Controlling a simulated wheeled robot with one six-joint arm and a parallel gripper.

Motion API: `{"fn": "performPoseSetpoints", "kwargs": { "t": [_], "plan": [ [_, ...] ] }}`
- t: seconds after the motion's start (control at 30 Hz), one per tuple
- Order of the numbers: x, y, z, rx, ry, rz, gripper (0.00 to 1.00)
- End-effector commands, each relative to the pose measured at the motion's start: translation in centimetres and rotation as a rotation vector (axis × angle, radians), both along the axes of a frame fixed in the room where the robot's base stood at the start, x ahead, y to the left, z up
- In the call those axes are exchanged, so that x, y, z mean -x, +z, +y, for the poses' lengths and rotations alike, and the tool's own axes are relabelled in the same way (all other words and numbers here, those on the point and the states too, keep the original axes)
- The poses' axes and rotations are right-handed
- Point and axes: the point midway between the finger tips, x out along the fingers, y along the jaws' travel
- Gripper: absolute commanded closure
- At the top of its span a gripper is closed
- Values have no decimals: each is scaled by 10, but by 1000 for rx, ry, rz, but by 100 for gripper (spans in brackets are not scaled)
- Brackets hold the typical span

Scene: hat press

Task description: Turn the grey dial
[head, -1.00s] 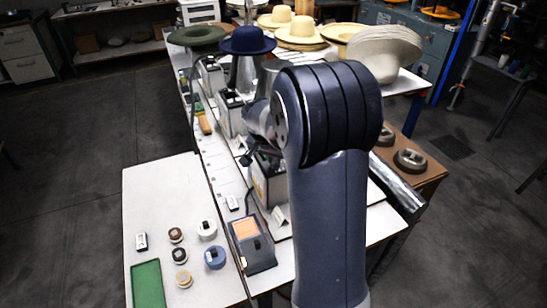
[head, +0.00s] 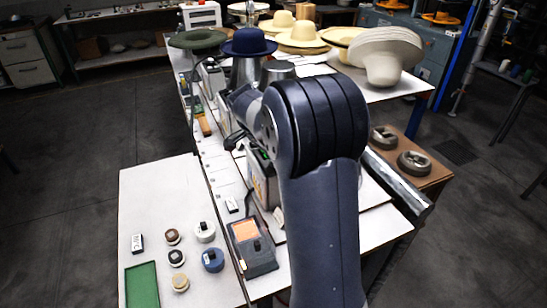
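I cannot make out a grey dial for certain. A press control box (head: 262,184) with a yellow label stands on the long bench, partly hidden by my arm. A dark box with an orange panel (head: 245,230) and a small black knob (head: 257,245) lies on the bench nearer to me. My gripper (head: 233,141) is a small dark shape just above and left of the press control box, partly hidden by my wrist. Whether it touches anything, and whether its fingers are open or shut, is too small to tell.
A navy hat (head: 248,43) sits on a press farther back, with pale hats (head: 302,34) behind it. The white side table (head: 150,200) at left holds several small round pieces and a green tray (head: 142,286). A metal roll (head: 400,180) lies at right.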

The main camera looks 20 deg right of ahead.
Motion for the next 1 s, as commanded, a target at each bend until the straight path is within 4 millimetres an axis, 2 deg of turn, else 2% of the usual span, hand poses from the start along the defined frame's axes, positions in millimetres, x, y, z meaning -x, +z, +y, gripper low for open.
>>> {"fn": "performPoseSetpoints", "kwargs": {
  "t": [0.47, 0.5, 0.77, 1.0],
  "plan": [
    [0, 0, 0, 1, -21, -1, 100],
    [0, 0, 0, 1, -21, -1, 89],
    [0, 0, 0, 0, -20, -1, 68],
    [0, 1, 0, 0, -20, -1, 68]
  ]
}}
